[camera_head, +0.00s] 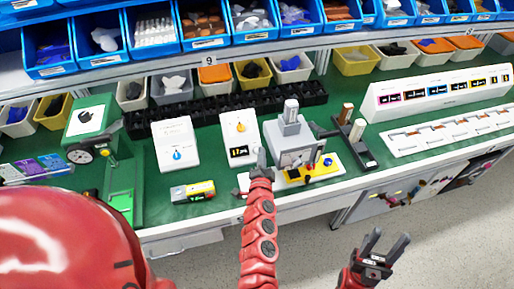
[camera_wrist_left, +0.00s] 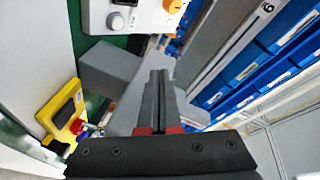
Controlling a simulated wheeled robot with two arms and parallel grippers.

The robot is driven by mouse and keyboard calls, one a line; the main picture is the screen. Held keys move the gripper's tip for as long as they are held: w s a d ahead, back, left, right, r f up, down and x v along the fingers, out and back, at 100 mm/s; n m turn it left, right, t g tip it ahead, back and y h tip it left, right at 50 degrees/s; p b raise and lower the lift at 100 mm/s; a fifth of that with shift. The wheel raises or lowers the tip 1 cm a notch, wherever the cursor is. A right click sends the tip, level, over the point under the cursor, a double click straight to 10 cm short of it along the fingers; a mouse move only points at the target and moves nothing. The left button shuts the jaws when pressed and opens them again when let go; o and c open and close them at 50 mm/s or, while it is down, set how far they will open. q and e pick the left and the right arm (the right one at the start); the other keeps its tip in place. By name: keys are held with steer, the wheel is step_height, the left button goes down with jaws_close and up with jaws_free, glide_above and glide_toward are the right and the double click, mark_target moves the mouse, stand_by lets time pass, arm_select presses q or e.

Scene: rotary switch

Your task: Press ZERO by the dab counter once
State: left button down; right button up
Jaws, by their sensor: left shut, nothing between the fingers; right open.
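Labels are too small to read, so I cannot tell which device is the dab counter or which button is ZERO. A white box with an orange dial and a small dark display (camera_head: 240,128) stands left of my left gripper (camera_head: 261,157). It also shows at the top of the left wrist view (camera_wrist_left: 148,14), with a grey round button. Right of the gripper is a grey machine (camera_head: 290,131) beside a yellow control box (camera_head: 323,169) with coloured knobs. My left gripper is shut and empty; its fingers also show in the left wrist view (camera_wrist_left: 157,78). My right gripper (camera_head: 382,239) is open, off the bench's front.
A white box with a blue dial (camera_head: 176,143) and a small yellow device (camera_head: 192,191) are on the left. A black post stand (camera_head: 356,143) and a long white panel (camera_head: 440,93) are on the right. Black trays (camera_head: 230,107) and bins line the back.

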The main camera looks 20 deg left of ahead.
mark_target(257, 151)
arm_select(q)
steer(key=w+f+b, duration=0.1)
steer(key=b, duration=0.1)
steer(key=w+a+f+b, duration=0.1)
steer(key=f+b, duration=0.1)
steer(key=b, duration=0.1)
steer(key=w+a+f+b, duration=0.1)
steer(key=f+b, duration=0.1)
steer(key=shift+w+a+f, duration=0.15)
steer(key=shift+w+a, duration=0.05)
steer(key=shift+a, duration=0.05)
steer(key=shift+w+a+f, duration=0.1)
steer(key=shift+w+f, duration=0.1)
steer(key=shift+w, duration=0.05)
steer(key=shift+w+a+f+b, duration=0.25)
steer(key=shift+w+f+b, duration=0.1)
steer(key=shift+f+b, duration=0.2)
stand_by(1.4)
steer(key=shift+w+a+f, duration=0.2)
